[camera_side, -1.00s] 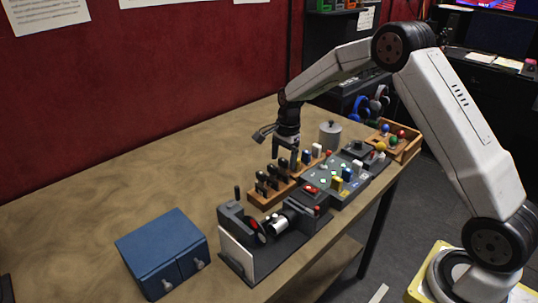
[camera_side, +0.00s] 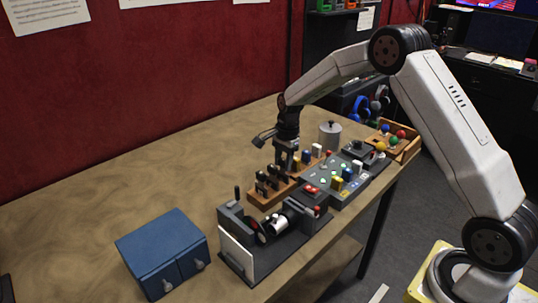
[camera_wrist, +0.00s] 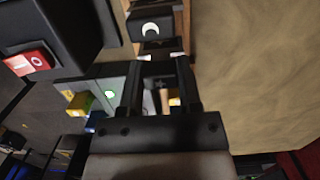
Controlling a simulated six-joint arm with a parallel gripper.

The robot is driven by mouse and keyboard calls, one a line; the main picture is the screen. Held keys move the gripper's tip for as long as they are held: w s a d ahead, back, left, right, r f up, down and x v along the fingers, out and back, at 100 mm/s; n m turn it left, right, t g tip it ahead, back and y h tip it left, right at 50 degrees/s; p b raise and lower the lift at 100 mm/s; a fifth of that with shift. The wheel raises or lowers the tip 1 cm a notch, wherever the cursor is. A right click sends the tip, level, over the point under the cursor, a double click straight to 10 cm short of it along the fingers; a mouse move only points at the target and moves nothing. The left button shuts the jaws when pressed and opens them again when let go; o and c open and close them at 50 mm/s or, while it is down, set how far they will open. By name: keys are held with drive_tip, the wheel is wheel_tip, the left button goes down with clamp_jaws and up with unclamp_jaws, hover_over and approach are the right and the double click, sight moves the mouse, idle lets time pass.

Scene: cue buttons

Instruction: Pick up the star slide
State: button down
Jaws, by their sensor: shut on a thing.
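The wooden slide rack (camera_side: 257,200) stands on the table with several dark slides upright in it. My gripper (camera_side: 288,166) is down at the rack's far part, with its jaws around one slide. In the wrist view, my gripper (camera_wrist: 159,68) is shut on a dark slide with a faint star mark (camera_wrist: 160,84), which lies between the two fingers. Most of this slide is hidden by the fingers and palm. A dark slide with a white moon mark (camera_wrist: 151,29) stands beyond the fingertips. I cannot see the held slide clear of the rack.
A grey control panel (camera_side: 326,196) with coloured buttons and blocks is just right of the rack. A dark projector-like device (camera_side: 264,257) and a blue cabinet (camera_side: 160,247) stand nearer. A metal canister (camera_side: 330,136) and a wooden tray of balls (camera_side: 406,153) are farther back.

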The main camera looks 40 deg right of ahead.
drive_tip(key=shift+r, duration=0.1)
drive_tip(key=shift+r, duration=0.5)
drive_tip(key=s+a+r, duration=0.2)
drive_tip(key=s+r, duration=0.9)
drive_tip(key=s, duration=0.3)
drive_tip(key=shift+r, duration=0.4)
drive_tip(key=shift+w, duration=0.1)
drive_tip(key=w+a, duration=0.1)
drive_tip(key=a, duration=0.5)
drive_tip(key=shift+a+f, duration=0.35)
drive_tip(key=shift+f, duration=0.1)
drive_tip(key=shift+w, duration=0.1)
